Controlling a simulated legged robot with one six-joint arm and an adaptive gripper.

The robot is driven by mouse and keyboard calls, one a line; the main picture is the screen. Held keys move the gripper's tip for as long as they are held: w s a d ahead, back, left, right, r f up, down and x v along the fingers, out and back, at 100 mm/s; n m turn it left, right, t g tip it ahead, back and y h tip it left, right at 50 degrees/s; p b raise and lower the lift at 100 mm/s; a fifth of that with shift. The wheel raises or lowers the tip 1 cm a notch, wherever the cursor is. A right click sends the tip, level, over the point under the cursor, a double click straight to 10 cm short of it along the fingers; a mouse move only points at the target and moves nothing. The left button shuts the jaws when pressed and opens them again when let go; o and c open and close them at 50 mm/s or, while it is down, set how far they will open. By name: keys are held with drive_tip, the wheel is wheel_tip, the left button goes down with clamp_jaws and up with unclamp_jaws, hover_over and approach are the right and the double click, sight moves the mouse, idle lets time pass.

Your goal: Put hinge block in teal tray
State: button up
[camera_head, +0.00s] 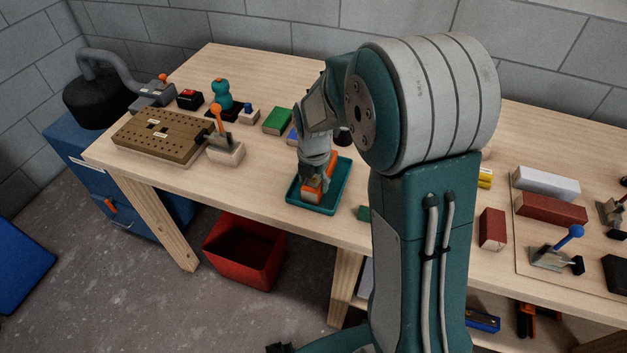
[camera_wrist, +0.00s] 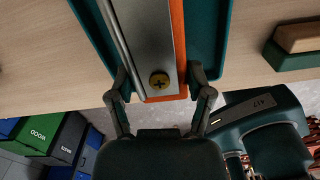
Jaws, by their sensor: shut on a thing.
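The hinge block (camera_head: 316,190) is an orange block, seen inside the outline of the teal tray (camera_head: 343,186) near the table's front edge. In the wrist view the hinge block (camera_wrist: 153,35) shows a grey metal hinge strip with a brass screw on its top. My gripper (camera_head: 317,172) reaches down over the tray and is shut on the block. In the wrist view the fingers of my gripper (camera_wrist: 160,84) are on both sides of the block's near end. The teal tray (camera_wrist: 209,35) shows on both sides of it. I cannot tell whether the block touches the tray floor.
A pegboard (camera_head: 158,135), a lever clamp (camera_head: 224,150) and a green block (camera_head: 278,121) are on the table to the left. A dark red block (camera_head: 492,228) stands right of my arm. A red bin (camera_head: 245,250) is on the floor below the front edge.

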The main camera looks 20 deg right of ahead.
drive_tip(key=o, duration=1.3)
drive_tip(key=shift+d, duration=0.15)
wheel_tip(320, 180, up, 12)
drive_tip(key=f, duration=0.1)
drive_tip(key=s+r+m+t, duration=0.2)
drive_tip(key=s+r+m, duration=0.2)
drive_tip(key=s+m, duration=0.6)
drive_tip(key=s+r+m+t, duration=0.3)
drive_tip(key=s+m, duration=0.8)
drive_tip(key=m, duration=0.6)
drive_tip(key=shift+r, duration=0.5)
